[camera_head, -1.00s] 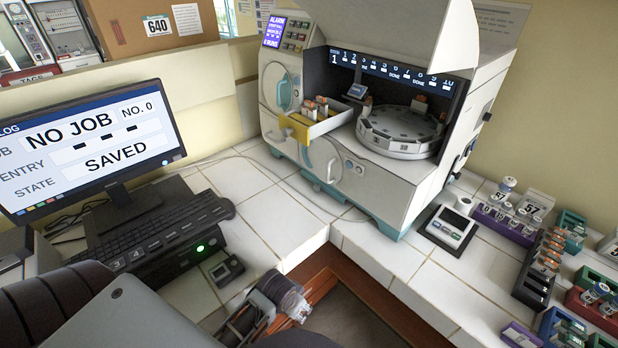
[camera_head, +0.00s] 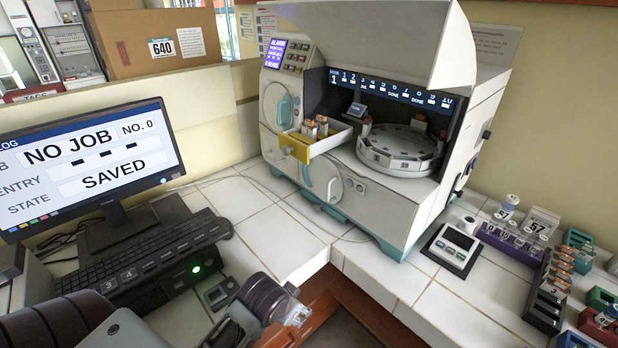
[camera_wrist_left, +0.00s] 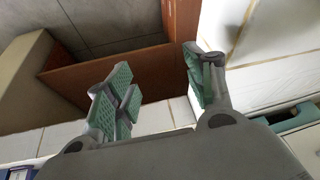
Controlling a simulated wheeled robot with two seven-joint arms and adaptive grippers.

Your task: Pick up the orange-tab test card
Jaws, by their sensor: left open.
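Several cards with orange-brown tops stand in the yellow-fronted drawer (camera_head: 297,147) of the incubator (camera_head: 360,205); one card group (camera_head: 316,127) shows there. More orange-topped pieces stand in a dark rack (camera_head: 541,308) at the right. The pictures are too small to tell which is the orange-tab test card. My left gripper (camera_head: 296,313) is at the lower middle, near the counter's front edge, well below and apart from the drawer. In the left wrist view my left gripper (camera_wrist_left: 160,88) has its green-padded fingers apart with nothing between them. My right gripper is not in view.
The monitor (camera_head: 90,155) and keyboard (camera_head: 150,258) fill the left counter. A round carousel (camera_head: 400,150) sits inside the open incubator. A small device (camera_head: 452,248) and a purple rack (camera_head: 510,245) stand at the right. The tiles before the incubator (camera_head: 270,235) are clear.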

